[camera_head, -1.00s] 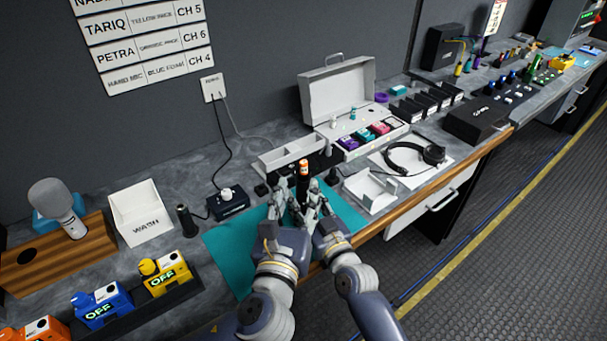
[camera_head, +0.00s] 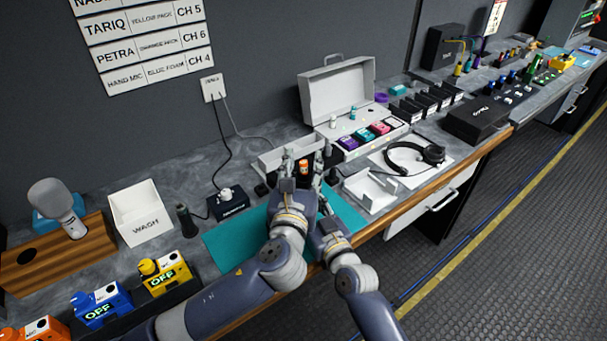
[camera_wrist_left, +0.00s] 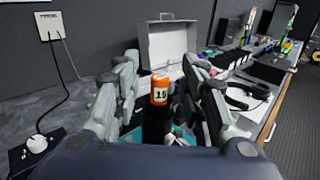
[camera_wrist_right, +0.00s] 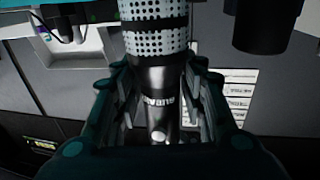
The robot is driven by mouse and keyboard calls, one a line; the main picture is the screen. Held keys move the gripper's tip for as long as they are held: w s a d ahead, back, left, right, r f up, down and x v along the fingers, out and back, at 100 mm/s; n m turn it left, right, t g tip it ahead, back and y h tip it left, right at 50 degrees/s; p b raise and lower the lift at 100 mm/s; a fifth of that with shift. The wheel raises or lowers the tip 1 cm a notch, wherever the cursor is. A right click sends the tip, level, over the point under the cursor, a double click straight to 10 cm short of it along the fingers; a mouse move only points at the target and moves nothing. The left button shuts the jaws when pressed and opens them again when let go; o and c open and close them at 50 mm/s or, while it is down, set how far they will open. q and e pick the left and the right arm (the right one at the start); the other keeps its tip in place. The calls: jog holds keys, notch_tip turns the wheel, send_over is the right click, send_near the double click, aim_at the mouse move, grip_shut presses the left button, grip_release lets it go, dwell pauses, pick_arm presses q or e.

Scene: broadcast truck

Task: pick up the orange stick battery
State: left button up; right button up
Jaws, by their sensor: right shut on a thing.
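The orange stick battery (camera_wrist_left: 160,88), marked "15", stands upright in the left wrist view. Its lower part is hidden in or behind a dark cylinder (camera_wrist_left: 156,125). The orange also shows in the head view (camera_head: 304,166). My left gripper (camera_wrist_left: 163,85) is open, with its fingers on both sides of the battery and gaps between. In the head view, my left gripper (camera_head: 303,162) partly covers the right one. My right gripper (camera_wrist_right: 155,85) is shut on a dark metallic cylinder (camera_wrist_right: 160,80) with a white perforated band. I cannot tell whether both dark cylinders are one object.
Behind are a white divided tray (camera_head: 268,160) and an open white case (camera_head: 305,98) with coloured packs. A white holder (camera_head: 372,190) and headphones (camera_head: 405,170) lie to the right. The teal mat (camera_head: 228,247) has bare room.

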aim_at(303, 162)
pick_arm(q)
jog(key=shift+w+d, duration=0.1)
jog(key=shift+w, duration=0.6)
grip_shut()
notch_tip(303, 162, up, 10)
pick_arm(e)
jog(key=o, duration=1.4)
